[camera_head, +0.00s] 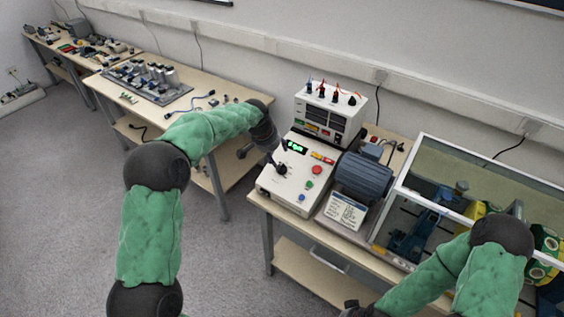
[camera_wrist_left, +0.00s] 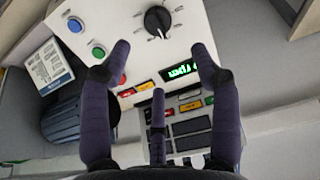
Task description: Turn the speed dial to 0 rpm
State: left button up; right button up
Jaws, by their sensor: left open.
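The speed dial is a black knob (camera_head: 281,170) on the sloped white face of the control box (camera_head: 290,190). In the left wrist view the dial (camera_wrist_left: 158,20) lies just beyond the fingertips, with scale marks around it. Its pointer setting is not clear. A green-lit display (camera_head: 296,147) is beside it; its digits are too small to read surely. My left gripper (camera_head: 267,153) is above the box near the dial; in the left wrist view (camera_wrist_left: 162,58) its fingers are spread, empty and apart from the dial. My right gripper (camera_head: 355,308) is partly cut off at the bottom edge.
Red, green and blue buttons sit on the box; the red one (camera_head: 317,170) is nearest the display. A grey-blue motor (camera_head: 362,176) and a label card (camera_head: 343,212) are beside it. A power supply (camera_head: 325,115) stands behind. A clear-walled enclosure (camera_head: 470,165) is at right.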

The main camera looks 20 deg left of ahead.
aim_at(281, 165)
pick_arm(q)
jog(key=b+x, duration=0.2)
jog(key=x, duration=0.7)
jog(key=shift+f, duration=0.25)
jog(key=shift+r, duration=0.1)
jog(key=c, duration=1.1)
